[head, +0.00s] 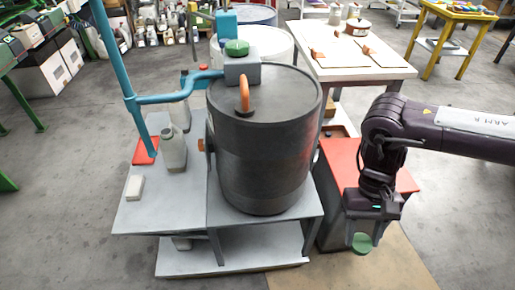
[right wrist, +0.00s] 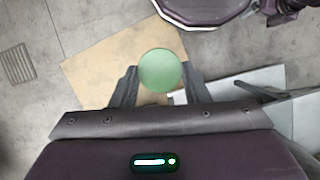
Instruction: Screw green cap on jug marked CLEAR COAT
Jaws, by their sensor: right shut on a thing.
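My right gripper (head: 362,236) is at the lower right in the head view, pointing down. It is shut on a round green cap (head: 361,244). In the right wrist view the green cap (right wrist: 160,70) sits between the two fingers, held above the floor. A grey jug (head: 172,150) stands upright on the grey bench left of the dark drum, well away from my right gripper. Another pale jug (head: 181,110) stands behind it, partly hidden. I cannot read a CLEAR COAT marking on either. My left gripper is not in view.
A large dark drum (head: 262,150) stands on the grey bench (head: 150,215), between the jugs and my right arm. A green disc (head: 237,47) sits on a grey block above the drum. A teal pole (head: 115,70) rises at the left. A red-topped cabinet (head: 335,160) is beside my right arm.

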